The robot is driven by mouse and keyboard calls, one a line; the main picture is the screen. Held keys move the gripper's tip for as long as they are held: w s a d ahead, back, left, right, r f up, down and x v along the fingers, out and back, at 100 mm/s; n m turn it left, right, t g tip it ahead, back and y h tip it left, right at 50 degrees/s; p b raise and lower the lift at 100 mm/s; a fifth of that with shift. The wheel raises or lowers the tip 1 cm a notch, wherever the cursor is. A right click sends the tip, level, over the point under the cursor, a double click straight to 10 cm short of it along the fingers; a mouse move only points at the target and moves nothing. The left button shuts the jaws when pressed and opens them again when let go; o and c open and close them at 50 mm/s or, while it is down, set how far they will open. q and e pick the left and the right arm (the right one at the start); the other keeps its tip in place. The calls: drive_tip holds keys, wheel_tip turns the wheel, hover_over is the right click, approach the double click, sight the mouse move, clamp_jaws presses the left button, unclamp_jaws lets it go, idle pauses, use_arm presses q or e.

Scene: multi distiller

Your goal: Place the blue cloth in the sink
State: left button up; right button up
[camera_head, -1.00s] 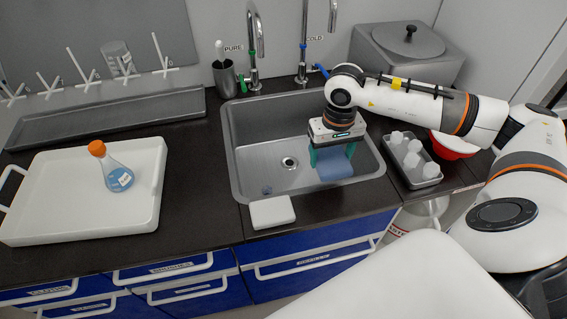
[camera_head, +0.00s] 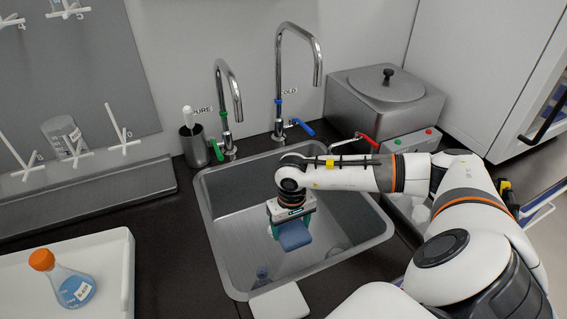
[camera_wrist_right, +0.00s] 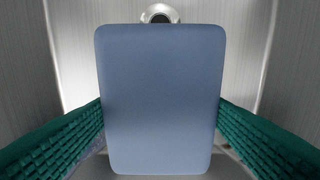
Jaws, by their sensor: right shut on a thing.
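The blue cloth (camera_head: 295,236) is a flat, rounded blue slab. It is between the fingers of my right gripper (camera_head: 291,226), which is shut on it over the middle of the grey metal sink (camera_head: 228,228). In the right wrist view the cloth (camera_wrist_right: 160,100) fills the centre, with green ridged fingers at both sides (camera_wrist_right: 160,135). The sink's drain (camera_wrist_right: 160,14) shows beyond the cloth's upper edge, and grey sink walls lie around it. The gap between cloth and sink floor cannot be judged exactly. My left gripper is out of view.
Two tall faucets, green-marked (camera_head: 229,95) and blue-marked (camera_head: 290,80), stand behind the sink. A white block (camera_head: 280,303) lies at its front edge. A lidded steel bath (camera_head: 385,100) stands back right. A white tray (camera_head: 118,265) with an orange-capped flask (camera_head: 70,287) is at left.

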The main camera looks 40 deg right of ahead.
wheel_tip(320, 180, down, 10)
drive_tip(key=shift+r+p, duration=0.15)
drive_tip(key=shift+p, duration=0.2)
drive_tip(key=shift+f, duration=0.2)
drive_tip(key=shift+f, duration=0.15)
drive_tip(key=o, duration=1)
drive_tip(key=shift+o, duration=0.2)
